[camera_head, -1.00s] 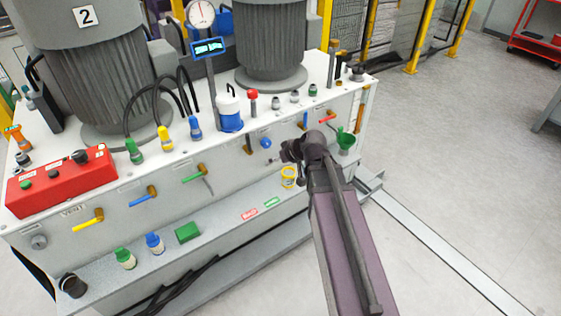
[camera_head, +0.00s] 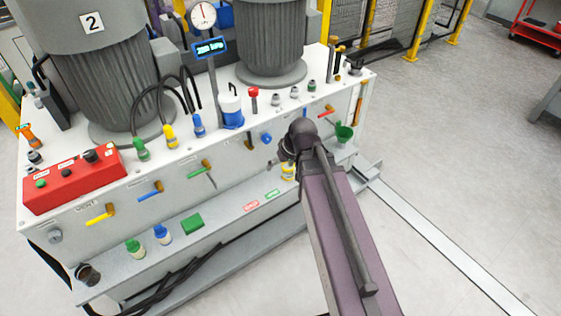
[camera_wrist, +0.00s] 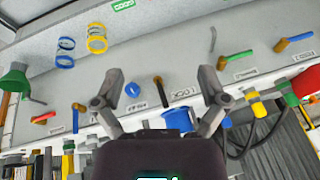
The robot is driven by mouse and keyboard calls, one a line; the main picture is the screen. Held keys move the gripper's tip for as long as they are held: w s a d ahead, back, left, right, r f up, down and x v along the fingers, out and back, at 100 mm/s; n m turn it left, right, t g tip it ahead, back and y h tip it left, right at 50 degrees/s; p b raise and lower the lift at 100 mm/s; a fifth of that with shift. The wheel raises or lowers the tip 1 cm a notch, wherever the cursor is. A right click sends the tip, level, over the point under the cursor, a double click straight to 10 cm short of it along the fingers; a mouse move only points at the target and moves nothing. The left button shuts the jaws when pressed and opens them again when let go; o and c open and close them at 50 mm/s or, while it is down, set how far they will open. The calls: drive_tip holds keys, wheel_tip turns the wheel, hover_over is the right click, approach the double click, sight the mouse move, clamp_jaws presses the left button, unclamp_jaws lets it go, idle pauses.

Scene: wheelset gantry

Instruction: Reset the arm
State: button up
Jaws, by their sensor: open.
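My gripper (camera_wrist: 160,84) is open and empty in the wrist view, its two fingers spread in front of the machine's front panel. A dark valve handle (camera_wrist: 158,90) shows between the fingers, apparently beyond them. In the head view my purple arm reaches up from the lower right, with its dark wrist in front of the panel. The fingers are not clearly visible there. The white machine bench (camera_head: 130,185) carries several coloured handles, including a yellow one (camera_head: 100,215), a blue one (camera_head: 150,191) and a green one (camera_head: 201,170).
A yellow ring-shaped item (camera_wrist: 97,38) and a blue one (camera_wrist: 65,50) are on the lower ledge. A green funnel (camera_head: 344,132) is at the bench's right end. A red control box (camera_head: 75,182) is at left. Grey floor (camera_head: 450,160) to the right is clear.

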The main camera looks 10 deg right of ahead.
drive_tip(key=shift+s+r, duration=0.1)
drive_tip(key=shift+s, duration=0.1)
drive_tip(key=shift+r, duration=0.1)
drive_tip(key=s+d+r+m+g+h+p, duration=0.1)
drive_tip(key=s+r+m+g+h+p, duration=0.1)
drive_tip(key=s+r+p, duration=0.3)
drive_tip(key=shift+s+d+r+g+h+p, duration=0.35)
drive_tip(key=shift+s+g+h+p, duration=0.2)
drive_tip(key=shift+s+p, duration=0.5)
drive_tip(key=shift+w, duration=0.15)
idle(4.2)
